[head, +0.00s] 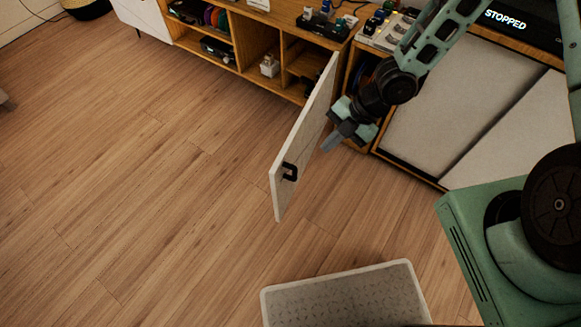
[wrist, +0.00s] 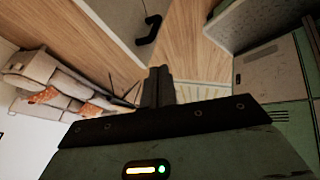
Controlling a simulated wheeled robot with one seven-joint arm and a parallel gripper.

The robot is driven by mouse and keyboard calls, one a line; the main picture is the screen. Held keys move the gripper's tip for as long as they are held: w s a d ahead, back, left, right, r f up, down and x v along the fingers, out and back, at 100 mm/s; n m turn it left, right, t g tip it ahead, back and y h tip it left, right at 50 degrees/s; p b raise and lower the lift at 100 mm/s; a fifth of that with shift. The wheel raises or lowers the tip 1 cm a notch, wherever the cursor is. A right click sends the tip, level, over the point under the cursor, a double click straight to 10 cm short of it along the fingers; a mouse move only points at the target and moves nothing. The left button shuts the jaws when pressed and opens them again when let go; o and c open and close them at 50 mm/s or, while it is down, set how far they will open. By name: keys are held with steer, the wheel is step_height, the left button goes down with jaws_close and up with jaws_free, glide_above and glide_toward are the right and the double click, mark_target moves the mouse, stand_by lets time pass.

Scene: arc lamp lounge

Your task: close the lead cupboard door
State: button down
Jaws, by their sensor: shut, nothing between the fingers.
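The cupboard door (head: 305,135) stands open in the head view, a pale panel swung out from the wooden cabinet. Its dark handle (head: 289,172) is near the free edge. In the wrist view the door (wrist: 122,18) and its black handle (wrist: 150,29) show at the top. My gripper (head: 332,141) is shut and empty, to the right of the door and near its face; I cannot tell whether it touches. In the wrist view the fingers (wrist: 158,85) are together, below and right of the handle.
The wooden cabinet (head: 257,38) has open compartments holding small items. Closed grey panels (head: 432,102) stand at the right. A pale, shallow bin (head: 345,298) is on the floor at the front. Bare wood floor (head: 130,180) is clear to the left of the door.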

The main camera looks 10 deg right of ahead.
steer(key=f, duration=0.2)
steer(key=n+b, duration=0.1)
steer(key=b, duration=0.2)
glide_toward(279, 173)
steer(key=shift+y, duration=0.4)
steer(key=x, duration=0.3)
steer(key=d+x, duration=0.1)
steer(key=x, duration=0.1)
steer(key=shift+f, duration=0.45)
steer(key=shift+w+a+b, duration=0.1)
steer(key=shift+a+b, duration=0.05)
steer(key=shift+b, duration=0.15)
